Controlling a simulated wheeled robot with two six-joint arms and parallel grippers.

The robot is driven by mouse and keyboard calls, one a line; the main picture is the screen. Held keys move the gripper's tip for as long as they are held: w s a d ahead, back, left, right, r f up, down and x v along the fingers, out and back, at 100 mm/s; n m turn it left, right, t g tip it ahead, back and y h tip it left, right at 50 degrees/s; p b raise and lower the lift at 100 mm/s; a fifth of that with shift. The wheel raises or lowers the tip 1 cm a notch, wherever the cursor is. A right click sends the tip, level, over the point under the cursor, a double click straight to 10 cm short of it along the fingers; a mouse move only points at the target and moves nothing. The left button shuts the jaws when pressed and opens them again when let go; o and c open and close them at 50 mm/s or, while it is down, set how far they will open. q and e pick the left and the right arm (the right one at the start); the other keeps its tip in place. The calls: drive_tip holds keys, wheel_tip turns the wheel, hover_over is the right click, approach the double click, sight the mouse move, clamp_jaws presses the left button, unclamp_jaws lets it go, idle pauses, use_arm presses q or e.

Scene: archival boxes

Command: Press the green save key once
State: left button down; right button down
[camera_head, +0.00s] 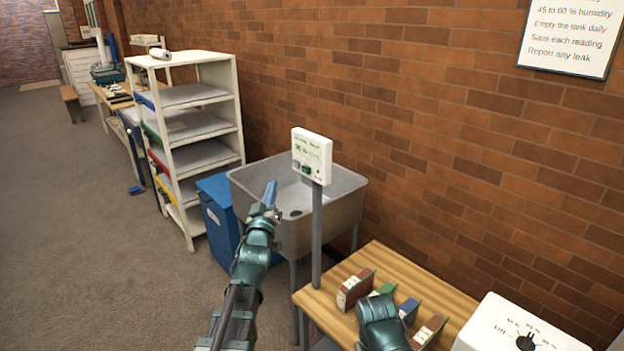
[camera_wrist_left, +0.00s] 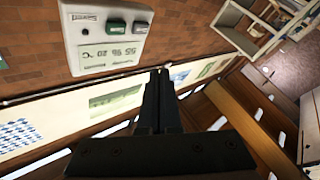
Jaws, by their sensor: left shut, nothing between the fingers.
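The meter (camera_head: 312,150) is a white box with a display, on a grey post. The green key (camera_head: 305,169) is low on its front, beside a greyer key (camera_head: 296,164). My left gripper (camera_head: 271,194) is shut and empty, left of the meter and lower, apart from it. In the left wrist view the meter's face (camera_wrist_left: 90,12) is upside down at the upper left. There the green key (camera_wrist_left: 117,27) is near the greyer key (camera_wrist_left: 143,28). The shut fingertips (camera_wrist_left: 160,72) are below and right of the keys in that picture.
A grey sink (camera_head: 345,187) stands behind the post, with a blue bin (camera_head: 218,215) beside it. A wooden table (camera_head: 392,258) holds several small boxes. A white dial unit (camera_head: 500,325) is at lower right. White shelves (camera_head: 205,125) stand at left.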

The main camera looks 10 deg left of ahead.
sight(302, 167)
use_arm(q)
drive_tip(key=shift+r, duration=0.2)
idle(0.3)
drive_tip(key=w+d, duration=0.5)
drive_tip(key=w, duration=0.2)
drive_tip(key=shift+d, duration=0.2)
idle(2.1)
drive_tip(key=shift+w+d, duration=0.25)
drive_tip(key=shift+w+d, duration=0.25)
drive_tip(key=shift+w, duration=0.1)
idle(0.9)
idle(0.3)
drive_tip(key=shift+s+a, duration=0.5)
drive_tip(key=shift+s, duration=0.2)
